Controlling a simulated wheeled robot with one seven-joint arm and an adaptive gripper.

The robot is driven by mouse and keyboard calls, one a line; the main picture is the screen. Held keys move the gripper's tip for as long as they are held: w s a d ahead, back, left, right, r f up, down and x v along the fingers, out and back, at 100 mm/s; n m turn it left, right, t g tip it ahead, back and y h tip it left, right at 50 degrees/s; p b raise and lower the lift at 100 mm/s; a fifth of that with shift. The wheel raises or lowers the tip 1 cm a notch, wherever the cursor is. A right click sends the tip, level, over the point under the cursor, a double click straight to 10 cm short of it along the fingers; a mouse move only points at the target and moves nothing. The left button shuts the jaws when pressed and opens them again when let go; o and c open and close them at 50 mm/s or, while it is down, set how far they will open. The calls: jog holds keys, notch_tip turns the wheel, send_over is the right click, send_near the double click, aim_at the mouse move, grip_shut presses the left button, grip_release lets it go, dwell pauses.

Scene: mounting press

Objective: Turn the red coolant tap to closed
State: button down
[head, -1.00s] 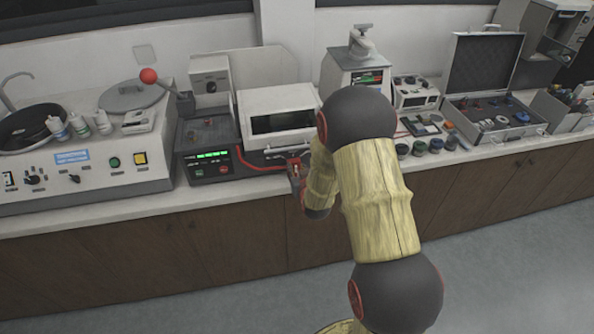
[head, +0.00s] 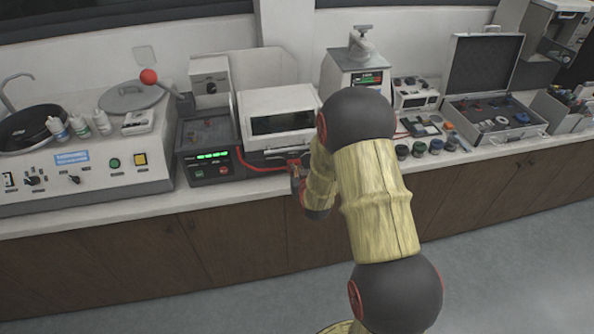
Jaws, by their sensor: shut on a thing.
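The red coolant tap (head: 293,162) is a small red patch at the front of the mounting press (head: 278,112), at the end of a red hose (head: 257,168). My gripper (head: 295,168) is at the tap, in front of the press and above the counter's front edge. It is shut on the tap. The fingers are small here and my own wrist and forearm cover part of the tap, so its exact angle cannot be read.
The control box (head: 212,168) with green lights stands left of the tap. A grinder-polisher (head: 95,180) stands further left. Small dark jars (head: 419,149) and an open case (head: 490,140) are to the right. The floor before the cabinets is clear.

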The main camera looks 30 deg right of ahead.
dwell(0.3)
jog(key=shift+w+a+f+n+h+b, duration=0.15)
jog(key=shift+a+n+h+b, duration=0.3)
jog(key=shift+n+b, duration=0.35)
jog(key=shift+w+a+n+h+b, duration=0.1)
jog(key=shift+a+n+h+b, duration=0.3)
jog(key=shift+n+h, duration=0.35)
jog(key=shift+w+a+f+n+h, duration=0.1)
jog(key=shift+a+f+n+h, duration=0.1)
jog(key=shift+n+h, duration=0.4)
jog(key=shift+a+f+n+h, duration=0.15)
jog(key=shift+n+h, duration=0.15)
jog(key=shift+n, duration=0.55)
jog(key=c, duration=1.9)
grip_release()
jog(key=v, duration=1.2)
jog(key=shift+a, duration=0.1)
